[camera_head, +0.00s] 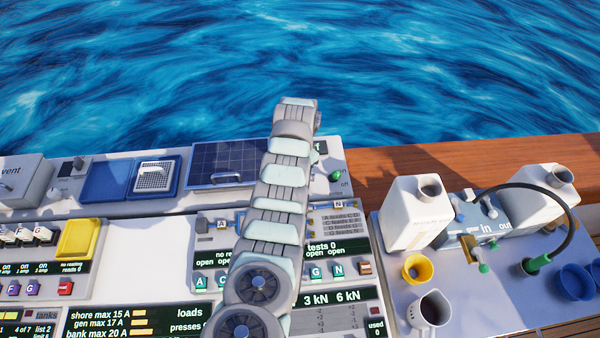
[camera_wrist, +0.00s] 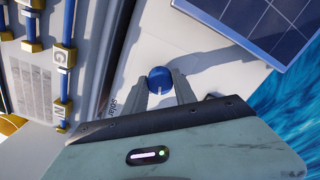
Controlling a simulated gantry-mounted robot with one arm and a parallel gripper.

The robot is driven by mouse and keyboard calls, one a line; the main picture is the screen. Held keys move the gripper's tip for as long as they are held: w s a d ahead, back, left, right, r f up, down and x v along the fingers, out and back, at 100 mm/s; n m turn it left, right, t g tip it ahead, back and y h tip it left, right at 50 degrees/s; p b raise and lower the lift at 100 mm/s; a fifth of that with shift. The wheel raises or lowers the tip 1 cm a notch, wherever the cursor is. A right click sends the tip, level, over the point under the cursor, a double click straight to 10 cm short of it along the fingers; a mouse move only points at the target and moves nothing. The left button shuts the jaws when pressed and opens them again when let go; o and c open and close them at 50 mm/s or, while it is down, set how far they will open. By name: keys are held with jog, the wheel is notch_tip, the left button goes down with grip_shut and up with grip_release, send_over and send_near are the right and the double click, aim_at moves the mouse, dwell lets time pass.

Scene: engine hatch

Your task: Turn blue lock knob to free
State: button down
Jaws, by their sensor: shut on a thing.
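The blue lock knob (camera_wrist: 158,77) shows in the wrist view as a small round knob with a white pointer mark on its side nearest the camera. It stands on a pale panel lettered "solar". My gripper (camera_wrist: 160,83) has one grey finger on each side of the knob and is shut on it. In the head view my arm reaches up the middle of the picture and bends over at the top. It hides my gripper and the knob there.
The solar panel (camera_head: 225,165) lies left of my arm, with its corner near the knob in the wrist view (camera_wrist: 262,28). A green knob (camera_head: 335,176) stands to the right. White jugs (camera_head: 408,212) and a black hose (camera_head: 553,205) fill the far right. Blue water lies behind.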

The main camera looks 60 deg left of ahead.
jog(key=shift+m+b, duration=0.5)
jog(key=shift+m, duration=1.4)
jog(key=c, duration=1)
grip_release()
notch_tip(320, 180, up, 11)
